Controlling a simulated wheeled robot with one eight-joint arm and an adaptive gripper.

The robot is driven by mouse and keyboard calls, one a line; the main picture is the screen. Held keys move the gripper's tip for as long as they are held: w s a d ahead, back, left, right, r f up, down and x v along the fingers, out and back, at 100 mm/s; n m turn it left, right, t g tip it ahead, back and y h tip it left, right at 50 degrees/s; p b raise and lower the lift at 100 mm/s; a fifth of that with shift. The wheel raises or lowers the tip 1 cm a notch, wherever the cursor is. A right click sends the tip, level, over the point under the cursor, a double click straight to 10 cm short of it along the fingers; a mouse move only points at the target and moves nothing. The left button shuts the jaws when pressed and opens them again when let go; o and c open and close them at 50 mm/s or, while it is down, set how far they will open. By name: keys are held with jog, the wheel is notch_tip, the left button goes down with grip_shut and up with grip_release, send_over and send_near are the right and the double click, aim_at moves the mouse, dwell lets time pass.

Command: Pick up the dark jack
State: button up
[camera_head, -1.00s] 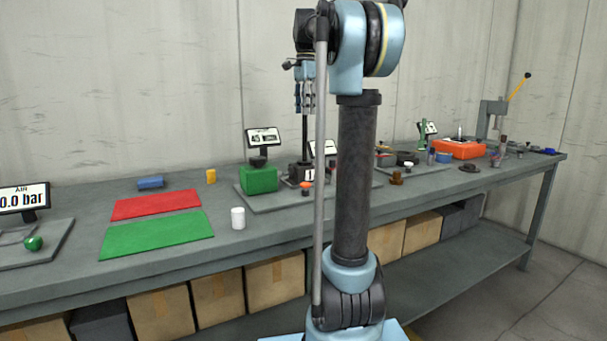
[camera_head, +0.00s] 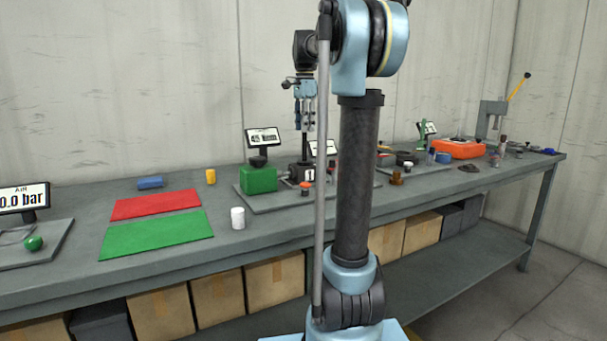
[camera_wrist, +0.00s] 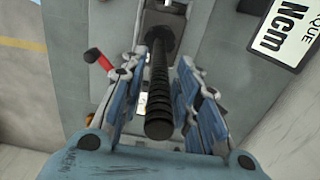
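A tall dark ribbed column (camera_wrist: 159,90), which looks like the dark jack, stands upright between the fingers of my gripper (camera_wrist: 162,62) in the wrist view. Bare grey shows on both sides of the column near the fingertips, so the fingers appear open and apart from it. In the head view my gripper (camera_head: 304,127) points down over the column (camera_head: 305,148), which rises from a small block with a "1" label (camera_head: 308,175). My arm hides part of the bench just right of it.
A green box (camera_head: 260,180) and a small screen (camera_head: 263,137) stand close on the left. A red-tipped lever (camera_wrist: 97,58) and a torque display (camera_wrist: 285,30) flank the column in the wrist view. Red (camera_head: 155,204) and green mats (camera_head: 157,235) lie farther left.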

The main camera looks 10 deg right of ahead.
grip_shut()
